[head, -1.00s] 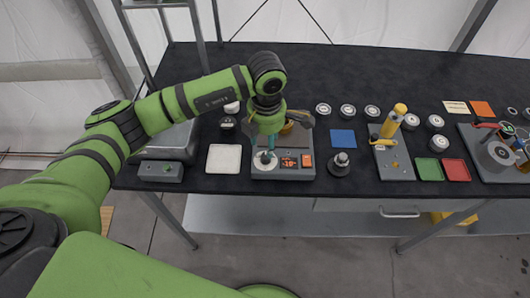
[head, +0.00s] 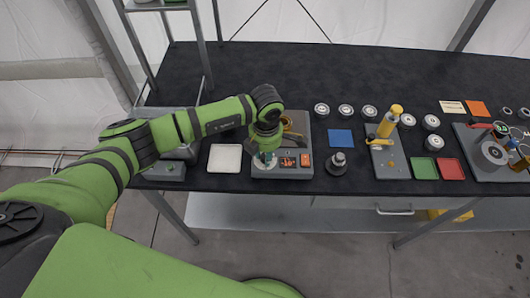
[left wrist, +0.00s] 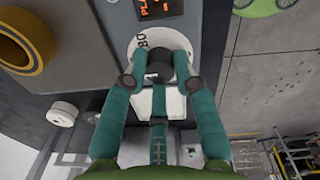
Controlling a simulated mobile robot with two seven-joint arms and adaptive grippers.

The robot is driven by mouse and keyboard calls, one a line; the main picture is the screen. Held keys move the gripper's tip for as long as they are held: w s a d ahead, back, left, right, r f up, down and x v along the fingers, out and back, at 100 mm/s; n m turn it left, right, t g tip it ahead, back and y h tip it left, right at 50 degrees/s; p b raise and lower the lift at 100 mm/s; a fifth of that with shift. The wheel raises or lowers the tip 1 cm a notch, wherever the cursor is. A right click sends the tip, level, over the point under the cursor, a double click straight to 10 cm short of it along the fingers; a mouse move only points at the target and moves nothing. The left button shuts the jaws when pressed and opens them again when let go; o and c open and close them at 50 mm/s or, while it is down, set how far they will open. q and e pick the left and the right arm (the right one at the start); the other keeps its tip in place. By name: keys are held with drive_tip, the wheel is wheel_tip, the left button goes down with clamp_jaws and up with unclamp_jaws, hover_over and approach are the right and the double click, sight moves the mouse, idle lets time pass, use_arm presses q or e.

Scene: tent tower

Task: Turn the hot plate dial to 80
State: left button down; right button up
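The hot plate (head: 305,150) is a grey box at the table's front, left of centre, with a small display (head: 288,162) in orange characters that I cannot read. Its dial (left wrist: 158,68) shows in the left wrist view as a dark knob on a white round scale, with "80" marked on the scale's left side. My left gripper (head: 266,158) points down over the front left of the hot plate. In the left wrist view its teal fingers (left wrist: 160,70) close on both sides of the knob. The knob's pointer is hard to make out. My right gripper is in neither view.
A white square tile (head: 225,158) lies left of the hot plate, a blue square (head: 341,137) to its right. A dark knobbed weight (head: 338,163) stands close on the right. A yellow ring (left wrist: 25,40) lies near in the left wrist view.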

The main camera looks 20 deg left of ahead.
use_arm(q)
drive_tip(key=shift+s+a+f, duration=0.1)
idle(0.7)
drive_tip(key=shift+f+m+b, duration=0.15)
drive_tip(key=shift+m+b, duration=0.45)
drive_tip(key=shift+b, duration=0.35)
drive_tip(key=m+b, duration=0.8)
drive_tip(key=b, duration=0.5)
drive_tip(key=shift+f+m+b, duration=0.1)
drive_tip(key=shift+m+b, duration=0.25)
drive_tip(key=shift+m, duration=0.05)
drive_tip(key=shift+r+m+b, duration=0.3)
drive_tip(key=shift+m+b, duration=0.8)
drive_tip(key=shift+b, duration=0.15)
drive_tip(key=c, duration=1)
unclamp_jaws()
drive_tip(key=shift+a, duration=0.1)
drive_tip(key=shift+r, duration=0.1)
